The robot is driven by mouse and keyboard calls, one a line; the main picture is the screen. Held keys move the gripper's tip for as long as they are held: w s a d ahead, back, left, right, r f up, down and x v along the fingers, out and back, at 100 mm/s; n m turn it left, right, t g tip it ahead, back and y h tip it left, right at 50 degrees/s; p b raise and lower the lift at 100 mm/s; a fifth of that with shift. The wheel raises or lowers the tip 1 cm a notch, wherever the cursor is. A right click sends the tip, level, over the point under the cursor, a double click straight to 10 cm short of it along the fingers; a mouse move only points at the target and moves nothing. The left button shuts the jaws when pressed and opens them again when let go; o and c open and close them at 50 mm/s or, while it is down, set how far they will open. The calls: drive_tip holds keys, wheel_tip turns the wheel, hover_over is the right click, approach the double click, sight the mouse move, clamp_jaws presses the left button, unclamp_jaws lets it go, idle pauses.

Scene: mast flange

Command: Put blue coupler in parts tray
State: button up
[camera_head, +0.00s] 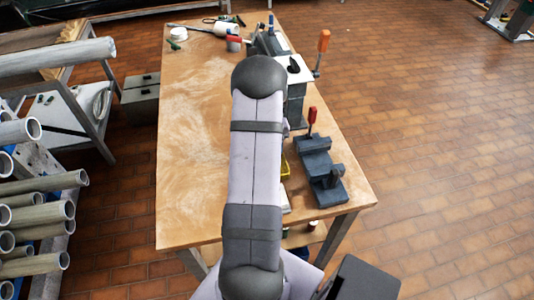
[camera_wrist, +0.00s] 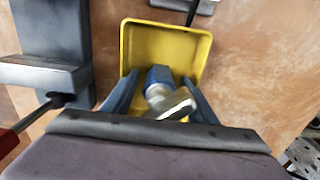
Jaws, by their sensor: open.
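The parts tray is yellow with a raised rim (camera_wrist: 205,50) and lies on the wooden table in the wrist view. A yellow edge of it (camera_head: 285,167) shows beside my arm in the head view. The blue coupler (camera_wrist: 158,75), with a blue collar and a shiny metal end, appears inside the tray, towards its near side. My gripper (camera_wrist: 160,78) is open, with one dark finger on each side of the coupler. Small gaps show between fingers and coupler. The near wall of the tray is mostly hidden by my gripper, and my arm hides the gripper in the head view.
A dark vise-like fixture with a red handle (camera_head: 320,172) stands right of the tray. Another clamp with an orange handle (camera_head: 323,42) stands farther back. Tools lie at the table's far end. The left half of the wooden table (camera_head: 190,150) is clear.

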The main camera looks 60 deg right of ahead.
wheel_tip(320, 180, up, 12)
drive_tip(key=b, duration=0.3)
drive_tip(key=shift+r, duration=0.2)
drive_tip(key=w+a+n, duration=0.2)
drive_tip(key=w+a, duration=0.2)
drive_tip(key=a, duration=0.6)
drive_tip(key=w+a+n, duration=0.2)
drive_tip(key=w+a, duration=0.2)
drive_tip(key=a, duration=0.7)
drive_tip(key=s+a+f+n, duration=0.2)
drive_tip(key=s+a, duration=0.2)
drive_tip(key=a, duration=0.5)
drive_tip(key=s+a+f+n, duration=0.2)
drive_tip(key=s+a+n, duration=0.1)
drive_tip(key=a, duration=0.7)
drive_tip(key=shift+s+f, duration=0.15)
drive_tip(key=shift+s, duration=0.35)
